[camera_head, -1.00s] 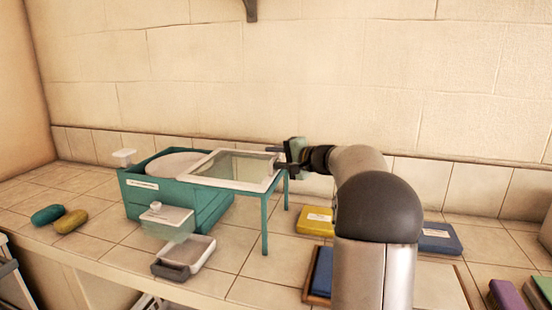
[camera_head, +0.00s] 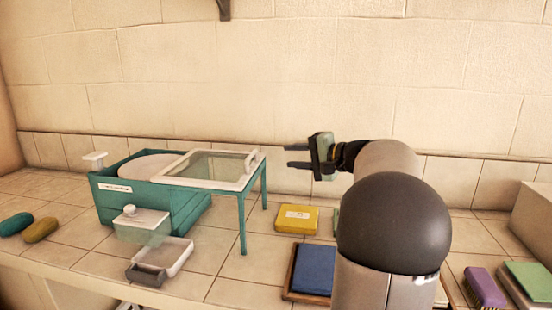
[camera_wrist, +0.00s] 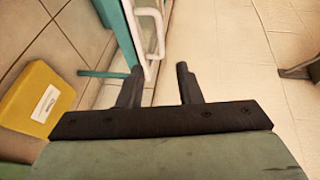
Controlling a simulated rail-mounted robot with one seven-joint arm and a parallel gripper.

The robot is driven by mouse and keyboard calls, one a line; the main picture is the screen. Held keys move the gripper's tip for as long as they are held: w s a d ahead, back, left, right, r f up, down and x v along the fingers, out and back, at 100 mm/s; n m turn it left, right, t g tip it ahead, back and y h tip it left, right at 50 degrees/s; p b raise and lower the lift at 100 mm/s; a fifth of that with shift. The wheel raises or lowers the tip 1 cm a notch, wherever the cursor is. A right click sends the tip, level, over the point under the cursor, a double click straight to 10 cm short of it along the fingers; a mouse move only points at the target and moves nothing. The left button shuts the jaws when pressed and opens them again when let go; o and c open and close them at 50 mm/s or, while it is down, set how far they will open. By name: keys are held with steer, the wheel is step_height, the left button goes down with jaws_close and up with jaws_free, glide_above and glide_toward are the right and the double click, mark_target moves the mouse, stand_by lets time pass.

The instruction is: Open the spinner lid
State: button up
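The spinner is a teal box (camera_head: 180,215) with a label on its front and a pale round disc (camera_head: 145,167) in its top. Its lid (camera_head: 207,168), a clear panel in a white frame, lies flat to the right on teal legs, leaving much of the disc uncovered. A white handle (camera_head: 251,162) stands at the lid's right end; it also shows in the wrist view (camera_wrist: 159,28). My gripper (camera_head: 287,156) is open and empty, to the right of the handle and apart from it. In the wrist view, its fingertips (camera_wrist: 160,71) point toward the handle area.
A clear box with a white lid (camera_head: 142,224) and a small tray (camera_head: 165,258) stand before the spinner. A yellow box (camera_head: 297,219) and a blue item on a brown board (camera_head: 312,272) lie to the right. Green and yellow oblong items (camera_head: 40,230) lie left. The wall is close behind.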

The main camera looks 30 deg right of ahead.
steer(key=shift+v, duration=1.35)
steer(key=s+a+f+n+g+p, duration=0.2)
steer(key=a+f+g, duration=0.1)
steer(key=a, duration=0.5)
steer(key=s+a+f+n+g+p, duration=0.1)
steer(key=s+a+f+g+p, duration=0.15)
steer(key=a, duration=0.65)
steer(key=s+a+f+n+g+p, duration=0.15)
steer(key=a+f+g, duration=0.25)
steer(key=a, duration=0.4)
steer(key=s+a+f+n+g+h+p, duration=0.2)
steer(key=s+a+f+n+h, duration=0.1)
steer(key=s, duration=0.6)
steer(key=s+a+f+n+g+h+p, duration=0.2)
steer(key=s+a+f+n, duration=0.2)
steer(key=s, duration=0.5)
steer(key=shift+a+f+n+g+h+p, duration=0.35)
steer(key=shift+f+n+h, duration=0.1)
steer(key=shift+n, duration=0.4)
